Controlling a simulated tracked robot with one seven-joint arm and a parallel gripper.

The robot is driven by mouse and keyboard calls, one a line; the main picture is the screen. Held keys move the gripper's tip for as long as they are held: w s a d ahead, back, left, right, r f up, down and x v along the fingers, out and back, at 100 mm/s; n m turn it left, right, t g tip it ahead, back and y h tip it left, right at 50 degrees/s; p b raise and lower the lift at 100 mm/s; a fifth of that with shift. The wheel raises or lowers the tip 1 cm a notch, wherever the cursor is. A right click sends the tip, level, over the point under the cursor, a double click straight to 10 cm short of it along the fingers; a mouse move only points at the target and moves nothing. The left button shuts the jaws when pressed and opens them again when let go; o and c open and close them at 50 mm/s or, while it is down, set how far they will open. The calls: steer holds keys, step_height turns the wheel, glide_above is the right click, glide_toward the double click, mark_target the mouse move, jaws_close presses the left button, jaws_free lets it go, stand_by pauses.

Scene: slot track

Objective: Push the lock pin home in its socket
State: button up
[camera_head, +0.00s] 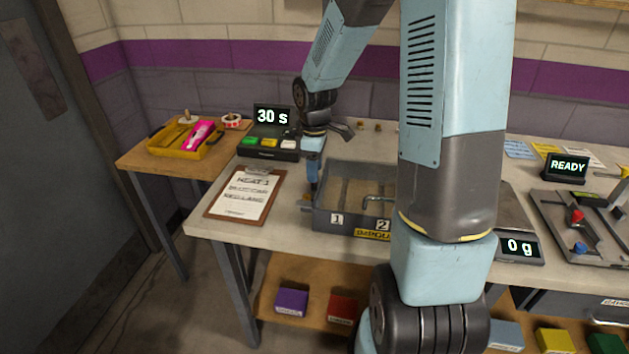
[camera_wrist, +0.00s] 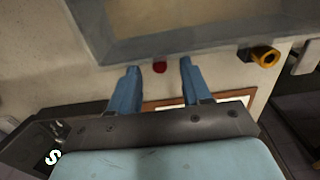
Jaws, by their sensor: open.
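My gripper (camera_wrist: 159,66) is open, its two blue fingers apart. Between the fingertips in the wrist view is a small red round piece (camera_wrist: 160,64) at the wall of the grey bin (camera_wrist: 190,40). Contact cannot be told. Right of it, a yellow-orange ring with a dark centre (camera_wrist: 265,57) sticks out from the same wall. I cannot tell for sure which of these is the lock pin or its socket. In the head view my gripper (camera_head: 312,188) points down at the left end of the bin (camera_head: 345,222), which carries labels 1 and 2.
A clipboard (camera_head: 238,195) lies left of the bin. Behind it stands a timer box (camera_head: 268,152) reading 30 s. A yellow tray (camera_head: 165,150) sits on the side table. At right are a scale display (camera_head: 519,246), a READY display (camera_head: 567,167) and a grey slotted board (camera_head: 555,215).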

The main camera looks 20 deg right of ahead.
steer(key=shift+f, duration=0.9)
jaws_close()
